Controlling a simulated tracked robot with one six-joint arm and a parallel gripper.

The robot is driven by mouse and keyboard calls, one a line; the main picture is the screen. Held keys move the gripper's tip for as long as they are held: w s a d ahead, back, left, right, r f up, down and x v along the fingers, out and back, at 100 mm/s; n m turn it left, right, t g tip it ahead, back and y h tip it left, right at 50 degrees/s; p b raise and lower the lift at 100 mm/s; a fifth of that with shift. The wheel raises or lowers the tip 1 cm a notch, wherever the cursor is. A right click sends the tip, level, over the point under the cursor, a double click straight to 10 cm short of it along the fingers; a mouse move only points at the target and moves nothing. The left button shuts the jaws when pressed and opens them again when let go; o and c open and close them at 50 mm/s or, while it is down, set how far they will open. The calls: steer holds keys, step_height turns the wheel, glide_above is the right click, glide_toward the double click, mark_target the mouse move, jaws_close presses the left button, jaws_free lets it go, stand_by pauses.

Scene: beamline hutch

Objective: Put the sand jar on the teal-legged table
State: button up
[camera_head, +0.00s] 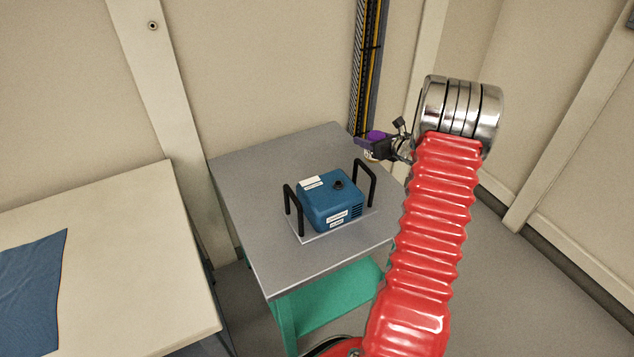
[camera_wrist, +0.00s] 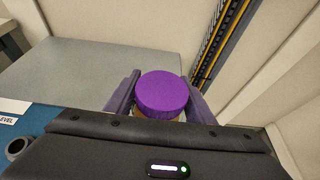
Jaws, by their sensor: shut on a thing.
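The sand jar (camera_head: 376,136) has a purple lid and shows small at the far right edge of the teal-legged table (camera_head: 262,160). In the wrist view its round lid (camera_wrist: 162,93) sits between two purple-grey fingers, with a thin strip of tan body below it. My gripper (camera_head: 372,146) is shut on the jar, which looks about upright. The table has a grey top and teal legs (camera_head: 283,318). Most of the jar's body and its base are hidden, so I cannot tell whether it touches the tabletop.
A blue boxy device (camera_head: 330,203) with two black handles stands on a pale plate mid-table. The tabletop's back left is bare. A cream table (camera_head: 150,240) with a blue cloth (camera_head: 30,290) stands at left. A cable tray (camera_head: 368,60) runs up the wall behind.

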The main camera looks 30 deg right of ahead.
mark_target(368, 153)
steer(key=shift+f, duration=3.05)
steer(key=shift+f, duration=1.9)
steer(key=shift+f, duration=0.1)
steer(key=o, duration=1.3)
steer(key=shift+o, duration=0.2)
